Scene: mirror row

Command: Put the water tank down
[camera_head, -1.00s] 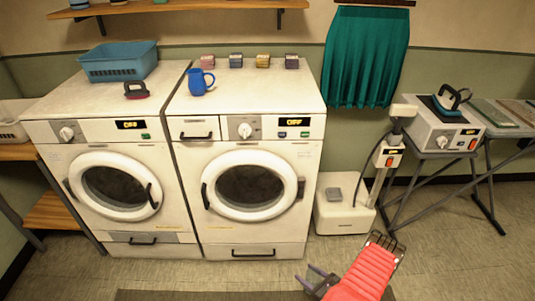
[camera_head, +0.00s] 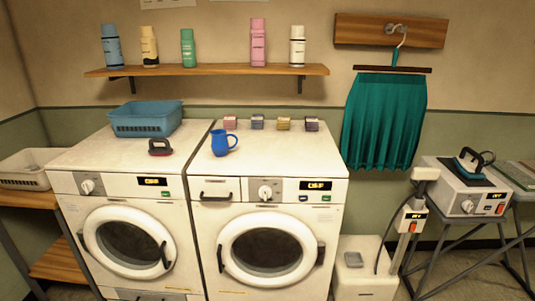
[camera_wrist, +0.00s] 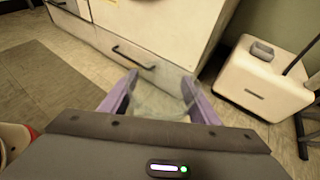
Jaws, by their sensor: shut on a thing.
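My gripper (camera_wrist: 160,84) shows only in the wrist view, its two purple fingers on either side of a clear, see-through container, which I take as the water tank (camera_wrist: 160,102). It is shut on the tank and holds it in front of the right washing machine's lower drawer. The tank's lower part is hidden behind my wrist. The height of the tank above the floor is hard to tell. In the head view neither my gripper nor the tank is visible.
A white floor unit (camera_wrist: 262,84) with a grey cap stands right of the machines; it also shows in the head view (camera_head: 364,280). The right washing machine (camera_head: 268,240) has a blue mug (camera_head: 222,142) on top. A steam iron station (camera_head: 466,190) stands farther right. A mat (camera_wrist: 40,88) lies left.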

